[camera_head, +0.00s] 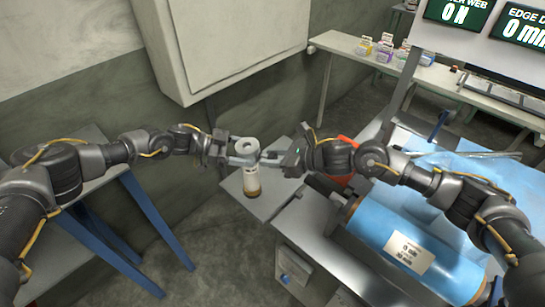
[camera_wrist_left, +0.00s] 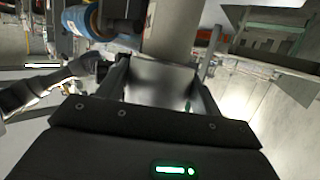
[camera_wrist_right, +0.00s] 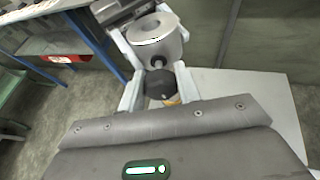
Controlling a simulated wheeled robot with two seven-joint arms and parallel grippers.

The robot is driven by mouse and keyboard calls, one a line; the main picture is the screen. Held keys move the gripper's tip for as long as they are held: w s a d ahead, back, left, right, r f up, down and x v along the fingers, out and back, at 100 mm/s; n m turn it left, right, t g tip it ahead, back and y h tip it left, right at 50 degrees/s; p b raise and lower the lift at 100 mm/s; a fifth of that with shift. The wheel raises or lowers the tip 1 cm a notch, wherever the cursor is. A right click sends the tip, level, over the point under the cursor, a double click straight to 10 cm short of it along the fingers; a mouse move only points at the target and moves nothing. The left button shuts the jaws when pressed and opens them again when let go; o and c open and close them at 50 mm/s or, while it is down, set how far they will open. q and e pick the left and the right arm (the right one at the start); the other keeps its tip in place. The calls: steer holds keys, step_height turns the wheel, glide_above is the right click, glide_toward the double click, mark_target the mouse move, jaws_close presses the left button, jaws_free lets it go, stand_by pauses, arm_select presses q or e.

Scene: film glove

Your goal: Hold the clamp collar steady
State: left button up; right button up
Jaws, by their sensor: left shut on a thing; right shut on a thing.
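The clamp collar (camera_head: 247,146) is a pale, thick ring with a hole in its top, above a small side table. My left gripper (camera_head: 236,159) is shut on it from the left. The right wrist view shows the collar (camera_wrist_right: 155,37) with a small screw on its near side. My right gripper (camera_wrist_right: 160,86) is shut on a dark round knob (camera_wrist_right: 157,84) just below that screw; whether the two join is unclear. A pale cylinder with an amber end (camera_head: 260,181) shows under the collar. The left contact is partly hidden.
A small grey table (camera_head: 233,186) is below the grippers. A blue film roll (camera_head: 420,245) lies on the machine at right. A blue-legged table (camera_head: 148,210) stands at left. A wall cabinet (camera_head: 220,40) hangs behind.

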steer(key=shift+m, duration=0.3)
steer(key=shift+w+m+g+y, duration=0.1)
steer(key=shift+m+g+y, duration=0.2)
steer(key=shift+m+g, duration=0.55)
steer(key=m+y, duration=0.1)
steer(key=m, duration=0.3)
steer(key=shift+w+d+g, duration=0.1)
steer(key=shift+g, duration=0.15)
steer(key=m+y, duration=0.1)
steer(key=m, duration=0.3)
steer(key=shift+f+g+y, duration=0.1)
steer(key=shift+g+y, duration=0.3)
steer(key=shift+m+y, duration=0.6)
steer(key=shift+m, duration=1.25)
steer(key=shift+d, duration=0.1)
steer(key=o, duration=1)
